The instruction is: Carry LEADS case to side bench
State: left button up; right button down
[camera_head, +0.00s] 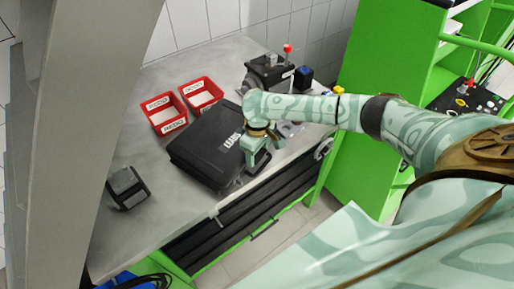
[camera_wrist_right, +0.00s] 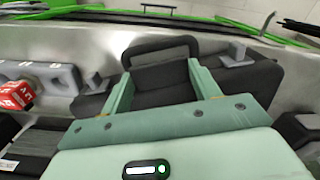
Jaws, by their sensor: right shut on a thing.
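The black LEADS case (camera_head: 205,150) lies flat on the grey bench, its white LEADS lettering facing up near its right side. My right gripper (camera_head: 257,160) is at the case's front right edge, fingers pointing down. In the right wrist view my right gripper (camera_wrist_right: 160,83) has its two pale green fingers on either side of a dark part (camera_wrist_right: 160,74), shut on it. This appears to be the case's handle; the exact contact is partly hidden. My left gripper is not in view.
Two red labelled bins (camera_head: 166,113) stand behind the case. A dark pump-like device (camera_head: 268,72) with a red knob stands at the back right. A small dark block (camera_head: 127,187) sits at the left. A green cabinet (camera_head: 385,110) stands right of the bench.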

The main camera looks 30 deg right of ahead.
jog(key=shift+c, duration=1.4)
grip_release()
notch_tip(320, 180, up, 16)
jog(key=p, duration=0.4)
jog(key=shift+r+p, duration=0.2)
jog(key=shift+p, duration=0.2)
